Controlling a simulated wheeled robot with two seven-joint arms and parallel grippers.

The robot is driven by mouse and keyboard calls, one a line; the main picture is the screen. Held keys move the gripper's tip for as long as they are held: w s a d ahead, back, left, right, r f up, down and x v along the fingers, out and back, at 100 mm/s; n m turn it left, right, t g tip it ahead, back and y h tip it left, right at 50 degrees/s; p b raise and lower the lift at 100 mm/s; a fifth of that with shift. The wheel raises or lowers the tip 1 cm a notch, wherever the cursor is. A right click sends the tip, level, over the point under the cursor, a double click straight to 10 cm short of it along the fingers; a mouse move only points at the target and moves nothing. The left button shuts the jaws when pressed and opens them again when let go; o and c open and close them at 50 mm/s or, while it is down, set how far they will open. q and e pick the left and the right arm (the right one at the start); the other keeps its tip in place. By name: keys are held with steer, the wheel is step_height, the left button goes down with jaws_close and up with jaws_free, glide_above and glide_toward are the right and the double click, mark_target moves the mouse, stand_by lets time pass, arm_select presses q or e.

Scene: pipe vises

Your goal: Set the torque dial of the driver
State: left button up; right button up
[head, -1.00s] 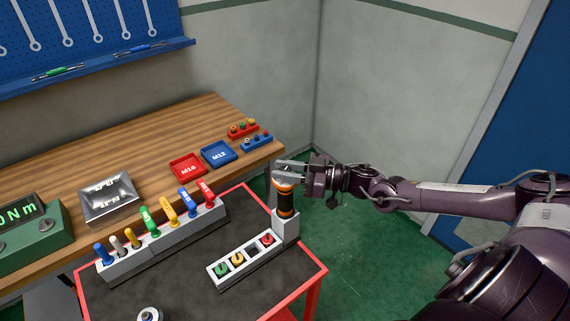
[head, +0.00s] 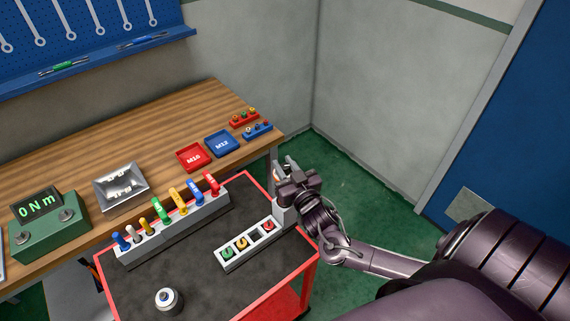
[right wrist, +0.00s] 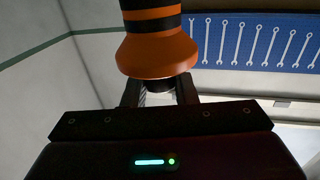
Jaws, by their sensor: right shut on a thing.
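The driver (right wrist: 157,52) is large in the right wrist view, with an orange flared collar and black and orange bands. Its grey holder (head: 283,217) stands at the right corner of the cart. My right gripper (head: 284,170) is at the driver above this holder and hides most of it in the head view. In the right wrist view its fingers (right wrist: 160,92) are shut on the driver at the collar's end. No dial marks are readable. My left gripper is not in view.
The red-edged cart (head: 205,290) carries a rack (head: 170,235) of coloured-handled tools, a grey tray (head: 263,238) of coloured pieces and a round silver part (head: 168,300). Behind, the wooden bench (head: 75,165) holds red (head: 194,157) and blue (head: 221,143) bins and a green display box (head: 50,235).

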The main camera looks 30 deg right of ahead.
steer(key=m+h, duration=0.2)
steer(key=h, duration=0.1)
steer(key=shift+a+f+g+b, duration=0.15)
steer(key=shift+g+b, duration=0.15)
steer(key=m+g+h+b, duration=0.1)
steer(key=m+g+h, duration=0.1)
steer(key=h, duration=0.2)
steer(key=shift+m, duration=0.4)
steer(key=m+g+h+b, duration=0.3)
steer(key=h, duration=0.1)
steer(key=shift+w, duration=0.1)
steer(key=shift+m+g+h+b, duration=0.35)
steer(key=shift+m+g+h, duration=0.15)
steer(key=shift+m+g, duration=0.15)
steer(key=shift+g, duration=0.35)
steer(key=o, duration=1)
